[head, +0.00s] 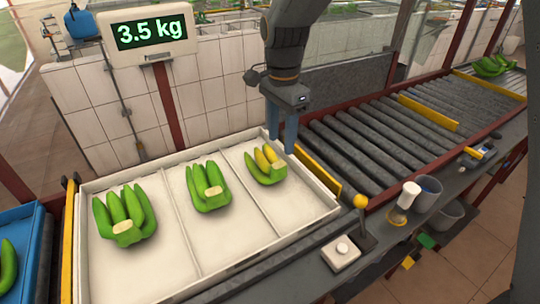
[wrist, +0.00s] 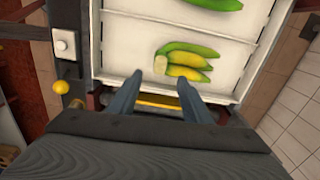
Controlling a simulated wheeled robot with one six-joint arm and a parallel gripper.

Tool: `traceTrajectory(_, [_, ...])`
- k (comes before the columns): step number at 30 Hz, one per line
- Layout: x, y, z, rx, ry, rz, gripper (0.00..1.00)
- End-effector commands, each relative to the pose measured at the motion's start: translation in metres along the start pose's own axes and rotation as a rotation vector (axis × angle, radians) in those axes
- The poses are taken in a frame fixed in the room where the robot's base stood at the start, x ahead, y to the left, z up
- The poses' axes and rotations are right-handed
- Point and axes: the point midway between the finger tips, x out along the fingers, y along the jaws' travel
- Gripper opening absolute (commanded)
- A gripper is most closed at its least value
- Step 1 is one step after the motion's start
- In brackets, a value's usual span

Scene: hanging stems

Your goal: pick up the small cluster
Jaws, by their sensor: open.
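The small cluster (head: 265,167) of bananas, green with a yellow one, lies in the right compartment of the white tray (head: 165,267). It also shows in the wrist view (wrist: 190,58), with a pale cut crown at its left end. My gripper (head: 282,146) is open and empty, its blue fingers pointing down by the tray's right end, above and beside the small cluster. In the wrist view my gripper (wrist: 160,78) has its fingers apart just short of the cluster. A medium green cluster (head: 208,187) lies in the middle compartment and a larger one (head: 125,215) in the left.
A scale display (head: 149,36) reading 3.5 kg stands behind the tray. A roller conveyor (head: 400,130) runs off to the right, with green bananas (head: 492,66) at its far end. A lever with a yellow knob (head: 361,201) stands near the tray's front right corner.

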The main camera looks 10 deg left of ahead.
Motion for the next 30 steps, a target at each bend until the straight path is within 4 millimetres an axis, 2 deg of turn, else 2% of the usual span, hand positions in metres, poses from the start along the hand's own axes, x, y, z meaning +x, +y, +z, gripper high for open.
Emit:
traceTrajectory(11, [0.032,0.002,0.002,-0.001,-0.001,0.003,0.45])
traceTrajectory(21, [0.073,0.003,0.006,-0.001,0.000,0.002,0.45])
traceTrajectory(30, [0.078,0.002,0.006,-0.001,0.000,0.000,0.45])
